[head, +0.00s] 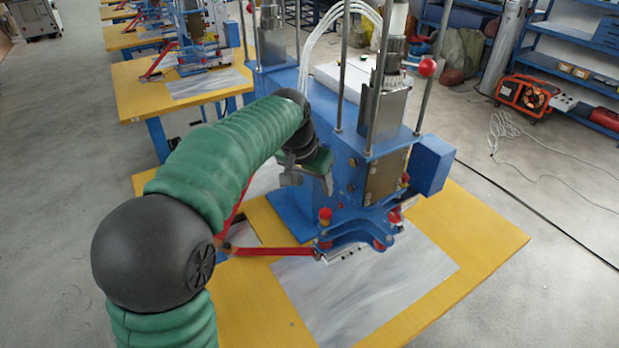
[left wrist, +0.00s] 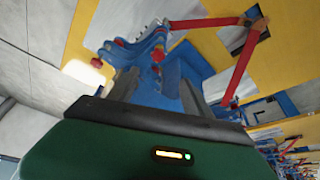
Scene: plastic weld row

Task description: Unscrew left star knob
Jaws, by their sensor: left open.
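The blue welding machine (head: 345,175) stands on a yellow table. The left star knob (head: 325,215) is red and sits upright on the machine's lower front bracket. Another red knob (head: 394,215) is to its right. My left gripper (head: 306,176) is open and empty, up and to the left of the left knob, apart from it and close to the machine's body. In the left wrist view, the fingers of my left gripper (left wrist: 157,88) are spread, and a red knob (left wrist: 157,55) shows beyond the gap between them. My right gripper is not in view.
A red lever (head: 270,251) runs from the bracket to the left across the yellow table (head: 480,225). A grey sheet (head: 375,285) lies under the bracket. Upright steel rods and a red ball handle (head: 427,67) rise above the machine. The table's front right is clear.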

